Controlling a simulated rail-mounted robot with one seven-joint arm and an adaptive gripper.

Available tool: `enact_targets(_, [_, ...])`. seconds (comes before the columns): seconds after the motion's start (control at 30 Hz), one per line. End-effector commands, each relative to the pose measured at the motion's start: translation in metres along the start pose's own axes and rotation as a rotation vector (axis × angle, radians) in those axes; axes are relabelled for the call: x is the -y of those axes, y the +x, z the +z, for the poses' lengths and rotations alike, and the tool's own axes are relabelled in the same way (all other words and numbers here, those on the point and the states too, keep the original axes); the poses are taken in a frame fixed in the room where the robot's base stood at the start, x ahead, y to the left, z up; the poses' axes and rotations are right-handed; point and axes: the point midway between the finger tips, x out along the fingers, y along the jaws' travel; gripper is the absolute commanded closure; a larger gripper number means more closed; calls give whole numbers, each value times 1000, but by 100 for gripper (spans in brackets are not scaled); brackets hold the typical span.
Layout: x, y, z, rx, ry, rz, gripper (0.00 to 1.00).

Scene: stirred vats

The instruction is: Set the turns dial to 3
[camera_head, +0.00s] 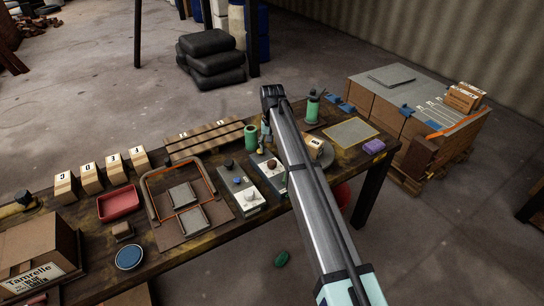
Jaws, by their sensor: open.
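Two pale control panels stand side by side on the workbench. The left panel (252,207) has a dark knob (228,163), a blue knob (238,181) and a pale knob (249,195). The right panel (262,160) has a dark knob (271,164) and is partly covered by my arm. The markings are too small to read, so I cannot tell which knob is the turns dial or where it points. My arm crosses the bench from the lower right, its far end above the back edge. I cannot make out my gripper; the arm link seems to hide it.
A tray with orange edging (157,221), a red dish (116,203) and lettered blocks (90,179) lie left of the panels. Green containers (251,137) stand behind them. Cartons (376,98) stand beyond the bench.

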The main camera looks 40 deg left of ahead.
Motion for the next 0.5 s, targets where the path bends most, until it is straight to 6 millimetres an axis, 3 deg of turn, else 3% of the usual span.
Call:
enact_targets(0.2, [0,-35,-1,-1,0,0,36])
enact_targets(0.5, [0,-49,0,1,0,0,36])
